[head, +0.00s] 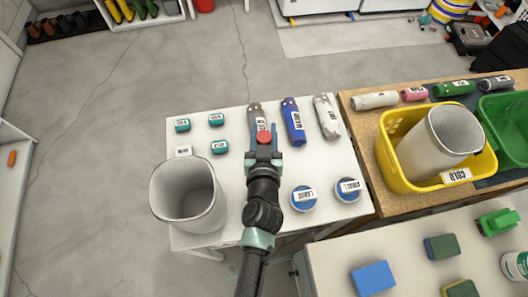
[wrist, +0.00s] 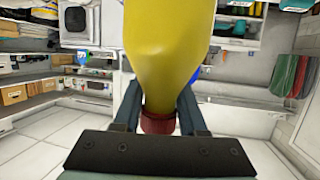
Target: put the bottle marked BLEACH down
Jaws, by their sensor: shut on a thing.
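My gripper (head: 264,150) is shut on a yellow bottle with a red cap (head: 263,137), with the fingers on either side of its neck. In the wrist view the yellow body (wrist: 168,50) fills the upper middle and the red cap (wrist: 158,123) shows between the fingers (wrist: 158,110). No marking on the held bottle can be read. In the head view its body is hidden below the cap and gripper, over a white table (head: 240,180). I cannot tell whether its base touches the table.
Beyond the gripper lie labelled grey (head: 256,112), blue (head: 293,120) and white (head: 326,116) items. Teal tins (head: 216,119) stand left, two blue-lidded jars (head: 304,198) right. A grey bin (head: 186,200) is at the table's left front. A yellow basket (head: 398,168) stands right.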

